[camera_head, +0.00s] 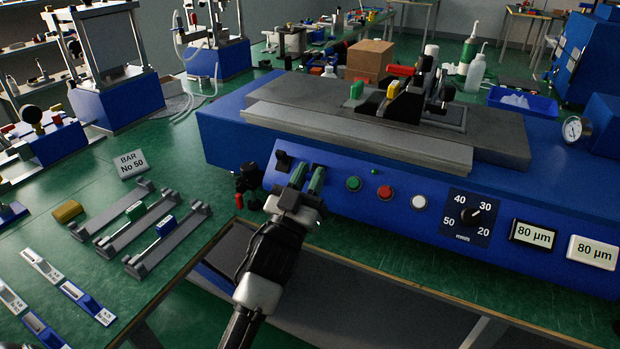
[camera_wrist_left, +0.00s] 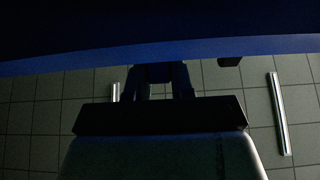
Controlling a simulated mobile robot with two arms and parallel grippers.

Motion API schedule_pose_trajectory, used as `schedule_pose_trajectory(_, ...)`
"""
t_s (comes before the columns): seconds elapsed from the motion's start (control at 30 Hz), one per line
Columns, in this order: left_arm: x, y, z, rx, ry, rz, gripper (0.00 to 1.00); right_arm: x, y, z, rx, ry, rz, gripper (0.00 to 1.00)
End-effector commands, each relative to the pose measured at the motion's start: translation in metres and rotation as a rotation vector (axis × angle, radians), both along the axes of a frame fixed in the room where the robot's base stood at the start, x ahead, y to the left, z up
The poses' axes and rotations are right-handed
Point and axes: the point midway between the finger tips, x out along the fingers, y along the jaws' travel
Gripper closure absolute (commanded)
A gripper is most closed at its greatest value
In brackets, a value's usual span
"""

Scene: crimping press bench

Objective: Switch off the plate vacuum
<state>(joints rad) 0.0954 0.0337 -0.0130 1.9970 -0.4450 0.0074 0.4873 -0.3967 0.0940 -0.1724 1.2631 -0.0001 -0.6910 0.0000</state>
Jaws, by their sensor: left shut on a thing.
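The blue press housing (camera_head: 345,212) has a sloped front panel with a row of controls. My left gripper (camera_head: 307,180) reaches up to the left part of this panel, with its two green-tipped fingers at the panel face. It is shut on a small control there, which the fingers mostly hide, so I cannot tell its position. A black switch (camera_head: 283,160) stands just left of the fingers. To the right are a green button (camera_head: 353,184), a red button (camera_head: 385,192) and a white button (camera_head: 419,202). In the left wrist view, the gripper (camera_wrist_left: 166,75) is dark against the blue housing.
A dial (camera_head: 468,215) and two 80 µm plates (camera_head: 533,236) are farther right on the panel. A grey plate with a black fixture (camera_head: 405,104) tops the housing.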

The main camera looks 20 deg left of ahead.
Motion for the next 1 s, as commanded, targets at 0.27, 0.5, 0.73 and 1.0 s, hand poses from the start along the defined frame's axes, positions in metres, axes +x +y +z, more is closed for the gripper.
schedule_pose_trajectory(0.27,0.000,0.000,0.001,0.000,-0.002,0.000,1.00,0.000,0.000,0.000,0.000,0.000,0.000,1.00)
schedule_pose_trajectory(0.5,0.000,0.000,0.001,0.000,-0.002,0.000,0.51,0.000,0.000,0.000,-0.001,0.000,0.000,1.00)
schedule_pose_trajectory(0.73,0.000,0.000,0.000,0.000,-0.001,0.000,0.51,0.000,0.000,0.000,-0.001,0.001,0.000,1.00)
schedule_pose_trajectory(1.0,-0.026,0.001,-0.017,-0.001,0.004,0.002,0.51,0.003,0.000,0.001,0.000,0.001,0.000,1.00)
